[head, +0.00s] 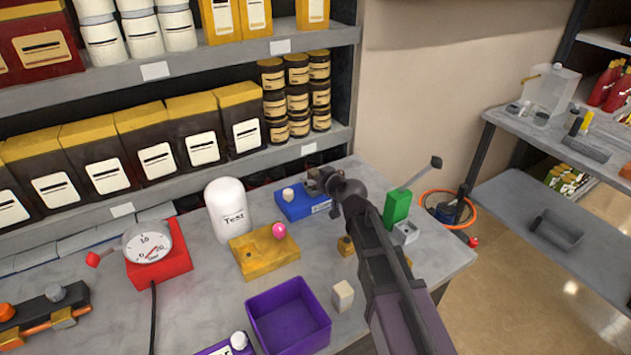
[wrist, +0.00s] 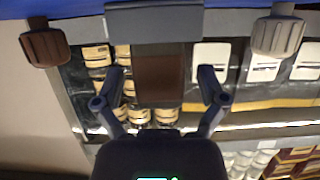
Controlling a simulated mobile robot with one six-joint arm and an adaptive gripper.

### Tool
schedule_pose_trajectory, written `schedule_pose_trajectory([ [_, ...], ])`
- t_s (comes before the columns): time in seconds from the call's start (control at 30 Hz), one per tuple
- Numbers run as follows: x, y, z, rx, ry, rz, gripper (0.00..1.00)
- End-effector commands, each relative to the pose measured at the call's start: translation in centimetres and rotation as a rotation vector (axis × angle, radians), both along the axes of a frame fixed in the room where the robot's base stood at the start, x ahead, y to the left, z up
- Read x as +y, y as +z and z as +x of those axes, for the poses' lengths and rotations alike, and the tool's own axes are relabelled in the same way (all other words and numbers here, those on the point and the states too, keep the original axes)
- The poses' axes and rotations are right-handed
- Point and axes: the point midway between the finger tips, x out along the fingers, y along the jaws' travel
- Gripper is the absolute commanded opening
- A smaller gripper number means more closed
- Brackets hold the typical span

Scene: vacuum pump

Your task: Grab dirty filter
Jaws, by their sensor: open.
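My gripper (head: 330,182) is at the back of the workbench, above and beside a blue block with a white knob (head: 295,204). In the wrist view my gripper (wrist: 162,40) is open, its two pads wide apart at left and right. Between them show a dark brown square (wrist: 160,80) and a grey bar (wrist: 153,22) across its top edge. The brown square may be the dirty filter, but I cannot tell for sure. A strip of blue shows at the top edge of the wrist view. Neither pad visibly touches the brown piece.
A purple bin (head: 252,318), an off-white block (head: 343,296) and a yellow block with a pink knob (head: 263,254) stand in front. A white "Test" cylinder (head: 228,205) and red gauge (head: 158,262) are left. A green block with a lever (head: 397,206) is right. Loaded shelves rise behind.

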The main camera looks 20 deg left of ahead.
Motion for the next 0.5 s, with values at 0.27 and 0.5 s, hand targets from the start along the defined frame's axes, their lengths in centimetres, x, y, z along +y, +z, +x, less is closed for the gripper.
schedule_pose_trajectory([
  [0.27,-0.04,0.00,0.02,0.000,0.000,0.000,0.47],
  [0.5,-0.06,0.00,0.04,0.000,-0.001,0.000,0.01],
])
